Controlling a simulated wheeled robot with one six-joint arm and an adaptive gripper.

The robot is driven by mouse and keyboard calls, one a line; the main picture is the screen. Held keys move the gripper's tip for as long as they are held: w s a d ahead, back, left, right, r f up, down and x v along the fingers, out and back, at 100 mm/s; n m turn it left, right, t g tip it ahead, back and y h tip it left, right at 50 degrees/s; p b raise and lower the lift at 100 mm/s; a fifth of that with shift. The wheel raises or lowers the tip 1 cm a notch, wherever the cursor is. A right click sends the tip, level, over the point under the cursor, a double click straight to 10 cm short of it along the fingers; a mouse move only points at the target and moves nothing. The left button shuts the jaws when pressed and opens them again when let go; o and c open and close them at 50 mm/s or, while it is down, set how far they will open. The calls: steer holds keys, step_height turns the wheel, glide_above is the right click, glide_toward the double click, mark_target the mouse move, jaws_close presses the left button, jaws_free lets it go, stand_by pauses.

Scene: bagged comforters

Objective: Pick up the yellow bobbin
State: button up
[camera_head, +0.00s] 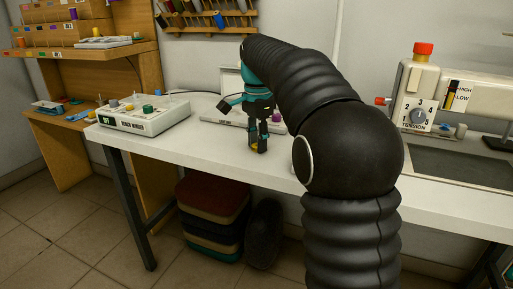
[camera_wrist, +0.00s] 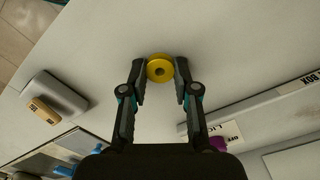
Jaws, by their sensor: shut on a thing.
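The yellow bobbin (camera_wrist: 160,69) is a small round disc with a dark centre hole. In the wrist view it sits between the two fingertips of my gripper (camera_wrist: 160,80), which is shut on it with a finger on each side. In the head view my gripper (camera_head: 258,147) points down over the white table, and a bit of the yellow bobbin (camera_head: 254,147) shows at its fingertips. The fingers hide most of the bobbin there. I cannot tell whether the bobbin touches the table.
A white bobbin winder (camera_head: 143,114) stands left on the table (camera_head: 205,143). A sewing machine (camera_head: 440,95) with a tension dial stands right. A flat box with a purple piece (camera_head: 277,116) lies behind my gripper. The table's front edge is close.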

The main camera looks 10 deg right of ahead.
steer(key=r, duration=0.2)
steer(key=r+p, duration=0.1)
steer(key=r, duration=0.1)
steer(key=shift+d+r, duration=0.2)
steer(key=shift+r, duration=0.2)
steer(key=s+d+r+p, duration=0.1)
steer(key=s+d+r, duration=0.1)
steer(key=d+r, duration=0.4)
steer(key=d, duration=0.5)
steer(key=shift+s+p, duration=0.2)
steer(key=shift+p, duration=0.2)
steer(key=shift+r, duration=0.1)
